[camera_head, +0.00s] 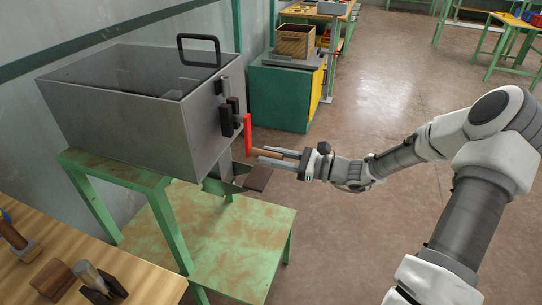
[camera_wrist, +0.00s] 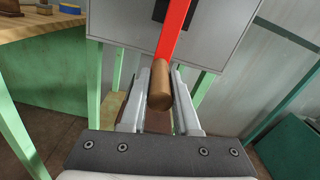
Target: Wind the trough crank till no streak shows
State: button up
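The red arm (camera_wrist: 173,28) and the grip (camera_wrist: 160,88) show in the wrist view, with the arm rising from the grip. My gripper (camera_head: 264,155) reaches in from the right. Its fingers lie on both sides of the grip, close against it near the tips. No streak can be made out; the trough's inside is mostly dark.
A small brown plate (camera_head: 258,179) sticks out below the trough, just under my fingers. The stand's lower green shelf (camera_head: 225,245) is bare. A wooden bench (camera_head: 30,275) with tools is at the lower left. A green cabinet (camera_head: 285,97) stands behind. The floor on the right is open.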

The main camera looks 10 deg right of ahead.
grip_shut()
dwell(1.0)
